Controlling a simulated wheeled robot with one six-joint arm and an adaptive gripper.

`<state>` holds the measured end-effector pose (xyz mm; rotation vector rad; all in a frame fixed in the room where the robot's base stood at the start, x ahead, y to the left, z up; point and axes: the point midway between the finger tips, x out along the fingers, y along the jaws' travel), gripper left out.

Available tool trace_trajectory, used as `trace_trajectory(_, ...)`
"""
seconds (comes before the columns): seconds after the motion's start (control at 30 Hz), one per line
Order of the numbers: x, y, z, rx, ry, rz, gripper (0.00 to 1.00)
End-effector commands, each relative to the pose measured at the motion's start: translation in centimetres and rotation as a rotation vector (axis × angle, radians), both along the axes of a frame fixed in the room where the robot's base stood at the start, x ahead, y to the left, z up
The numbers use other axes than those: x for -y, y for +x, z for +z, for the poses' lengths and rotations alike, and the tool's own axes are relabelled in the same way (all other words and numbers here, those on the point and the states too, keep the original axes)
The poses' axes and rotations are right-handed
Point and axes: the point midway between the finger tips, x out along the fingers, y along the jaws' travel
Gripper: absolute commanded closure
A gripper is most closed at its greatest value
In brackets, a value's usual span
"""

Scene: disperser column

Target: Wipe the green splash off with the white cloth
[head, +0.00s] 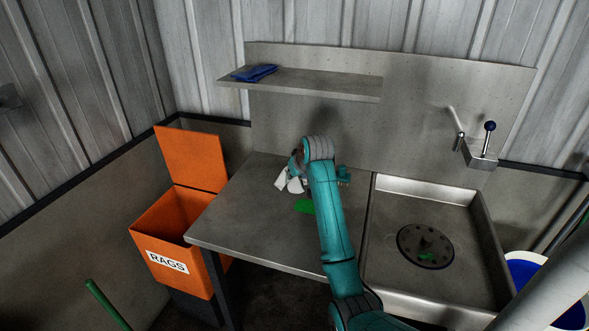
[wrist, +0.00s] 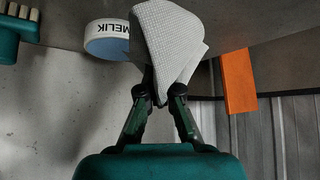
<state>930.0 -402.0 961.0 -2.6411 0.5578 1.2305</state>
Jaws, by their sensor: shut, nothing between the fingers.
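The white cloth (head: 281,180) is at the back of the steel worktop, by my gripper (head: 293,173). In the wrist view the cloth (wrist: 172,40) is bunched and folded right at the fingertips of my gripper (wrist: 160,98). The fingers are shut with nothing between them; whether they touch the cloth I cannot tell. A green splash (head: 305,206) lies on the worktop just in front of the gripper, partly beside my arm. Another green patch (head: 427,256) is on the dark round disc (head: 411,236) in the sink basin.
A blue-and-white round item marked MELIK (wrist: 107,40) and a teal brush (wrist: 14,32) are near the cloth. An open orange RAGS bin (head: 170,233) stands left of the worktop (head: 235,222). A shelf (head: 330,88) with a blue cloth (head: 255,73) is above. The worktop's left is clear.

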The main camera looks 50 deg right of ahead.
Motion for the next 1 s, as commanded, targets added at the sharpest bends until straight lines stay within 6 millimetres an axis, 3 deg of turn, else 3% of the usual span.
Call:
trace_trajectory(0.5, 0.0, 0.0, -5.3, -0.002, 0.001, 0.000, 1.00)
trace_trajectory(0.9, 0.0, 0.0, -6.1, 0.000, 0.000, 0.000, 1.00)
trace_trajectory(1.0, 0.0, 0.0, -6.1, 0.000, 0.000, 0.000, 0.72)
